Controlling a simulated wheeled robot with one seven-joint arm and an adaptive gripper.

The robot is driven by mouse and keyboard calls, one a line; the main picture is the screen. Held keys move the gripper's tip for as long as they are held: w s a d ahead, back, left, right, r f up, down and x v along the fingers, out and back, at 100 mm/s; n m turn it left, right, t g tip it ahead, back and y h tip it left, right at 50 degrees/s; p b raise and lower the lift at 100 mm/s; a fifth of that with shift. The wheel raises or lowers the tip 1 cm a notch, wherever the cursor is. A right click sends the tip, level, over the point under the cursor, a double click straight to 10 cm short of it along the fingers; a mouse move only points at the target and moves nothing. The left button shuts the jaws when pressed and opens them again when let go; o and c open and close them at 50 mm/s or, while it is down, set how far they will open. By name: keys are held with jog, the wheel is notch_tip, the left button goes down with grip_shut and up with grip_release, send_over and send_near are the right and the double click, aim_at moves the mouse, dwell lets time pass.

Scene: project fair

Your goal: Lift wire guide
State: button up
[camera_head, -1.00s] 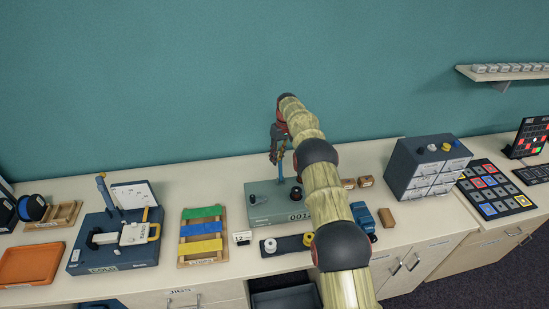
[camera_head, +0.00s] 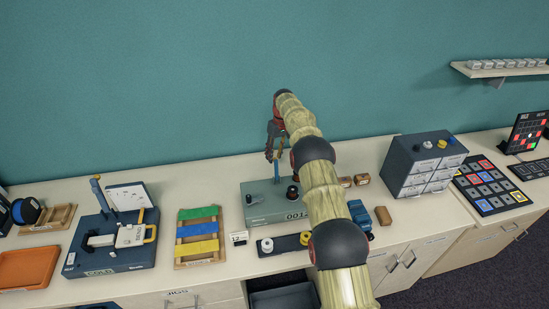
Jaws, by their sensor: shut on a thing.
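My gripper (camera_head: 275,154) is above the back of a grey-green box (camera_head: 263,210) with a number on its front. The gripper points down and its fingers are closed together. A slim blue-grey upright piece (camera_head: 277,172), which looks like the wire guide, shows just below the fingertips, over the box top. The fingers look shut on its upper end. The picture is too small to tell whether its lower end touches the box. Dark knobs (camera_head: 292,192) stand on the box top. My arm hides the box's right end.
To the left are a striped colour board (camera_head: 199,231), a dark fixture with a post (camera_head: 112,259) and an orange tray (camera_head: 27,268). A dark strip with round parts (camera_head: 284,244) lies in front. A drawer cabinet (camera_head: 425,166) and a blue object (camera_head: 360,215) stand right. The teal wall is close behind.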

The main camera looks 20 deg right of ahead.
notch_tip(320, 180, up, 10)
jog(key=d, duration=0.1)
jog(key=shift+d+r, duration=0.15)
jog(key=shift+d, duration=0.25)
